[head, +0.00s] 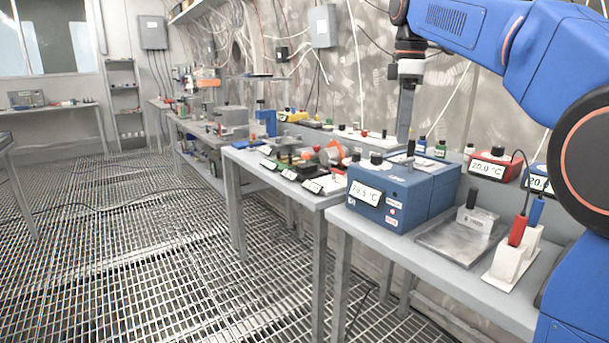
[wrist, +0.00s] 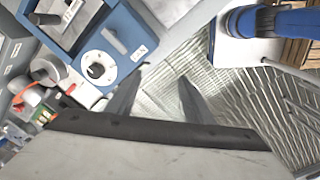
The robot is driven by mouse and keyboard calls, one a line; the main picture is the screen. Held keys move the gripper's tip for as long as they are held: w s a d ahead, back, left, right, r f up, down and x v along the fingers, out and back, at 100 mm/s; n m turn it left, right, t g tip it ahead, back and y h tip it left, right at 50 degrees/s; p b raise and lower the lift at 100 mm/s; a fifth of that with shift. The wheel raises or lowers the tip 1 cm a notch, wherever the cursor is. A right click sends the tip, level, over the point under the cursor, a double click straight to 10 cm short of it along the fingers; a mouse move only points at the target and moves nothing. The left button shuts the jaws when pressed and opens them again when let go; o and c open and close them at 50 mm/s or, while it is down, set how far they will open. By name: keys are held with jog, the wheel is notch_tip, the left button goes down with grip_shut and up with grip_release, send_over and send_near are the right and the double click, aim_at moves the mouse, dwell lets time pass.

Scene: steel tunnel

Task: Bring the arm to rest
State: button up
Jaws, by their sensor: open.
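My blue arm (head: 460,24) reaches in from the upper right of the head view, with its wrist bent so that the hand points down. My gripper (head: 404,138) hangs above the back of the blue box (head: 400,185) with the temperature display. From this angle I cannot tell how far it is above the box. In the wrist view my gripper (wrist: 157,78) has its two grey fingers spread apart, with nothing between them. My blue arm or base also shows at the upper right there.
A steel plate (head: 455,242) and a white holder with red and blue handles (head: 513,255) sit on the near bench. A red display unit (head: 493,167) stands behind. More cluttered benches (head: 285,165) run along the wall. The grating floor (head: 150,235) at left is clear.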

jog(key=s+d+f+m+t, duration=0.2)
jog(key=s+f+m, duration=0.5)
jog(key=s+f, duration=0.9)
jog(key=s+d+f+m+t, duration=0.2)
jog(key=s+d+f+m, duration=0.2)
jog(key=s+f+m, duration=0.4)
jog(key=s+f, duration=0.7)
jog(key=f, duration=0.3)
jog(key=shift+s+d+f, duration=0.2)
jog(key=shift+s, duration=0.15)
